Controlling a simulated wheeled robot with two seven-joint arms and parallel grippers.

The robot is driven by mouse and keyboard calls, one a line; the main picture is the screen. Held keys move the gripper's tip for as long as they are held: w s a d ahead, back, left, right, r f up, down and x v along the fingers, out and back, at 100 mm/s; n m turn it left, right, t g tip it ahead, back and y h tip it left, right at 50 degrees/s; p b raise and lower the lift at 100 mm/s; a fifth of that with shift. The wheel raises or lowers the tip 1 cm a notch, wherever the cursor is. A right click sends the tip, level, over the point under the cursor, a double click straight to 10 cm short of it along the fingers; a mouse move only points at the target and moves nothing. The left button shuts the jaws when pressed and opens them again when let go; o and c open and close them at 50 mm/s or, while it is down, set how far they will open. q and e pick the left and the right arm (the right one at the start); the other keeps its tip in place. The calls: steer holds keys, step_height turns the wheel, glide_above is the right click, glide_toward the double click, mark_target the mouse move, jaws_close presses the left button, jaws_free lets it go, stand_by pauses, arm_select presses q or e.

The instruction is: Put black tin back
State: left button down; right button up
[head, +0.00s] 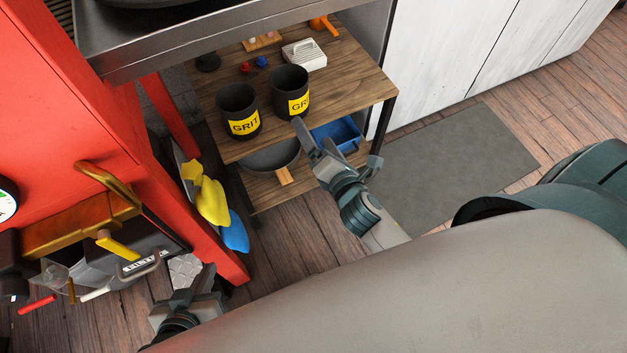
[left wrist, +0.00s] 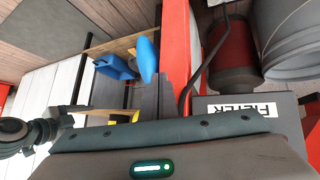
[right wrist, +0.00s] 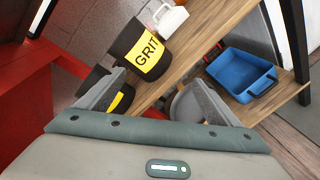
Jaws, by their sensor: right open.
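Two black tins with yellow GRIT labels stand upright on the upper wooden shelf: the left tin (head: 237,101) and the right tin (head: 290,79). My right gripper (head: 337,143) is open and empty at the shelf's front edge, one fingertip close to the right tin's base; I cannot tell if they touch. In the right wrist view one tin (right wrist: 133,38) shows whole beyond the spread fingers (right wrist: 158,82); the other (right wrist: 92,80) is partly hidden behind the left finger. My left gripper (head: 193,283) is low by the red cabinet, its fingers together with nothing visible between them (left wrist: 155,97).
A white box (head: 304,55) and small red and blue pieces sit behind the tins. A pan (head: 270,155) and a blue tray (head: 336,136) are on the lower shelf. A metal worktop (head: 220,35) overhangs the shelf. Floor by the grey mat (head: 455,165) is clear.

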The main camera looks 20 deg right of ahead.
steer(key=s+a+f+m+g+y, duration=0.2)
steer(key=s+a+m+g, duration=0.1)
steer(key=s+m, duration=0.6)
steer(key=s+a+f+m+g+y, duration=0.2)
steer(key=s+a+m, duration=0.4)
steer(key=s+m, duration=0.3)
steer(key=f+m+g, duration=0.1)
steer(key=m+g, duration=0.1)
steer(key=m, duration=0.2)
steer(key=shift+s, duration=0.4)
steer(key=shift+w+a+f, duration=0.1)
steer(key=shift+f, duration=0.1)
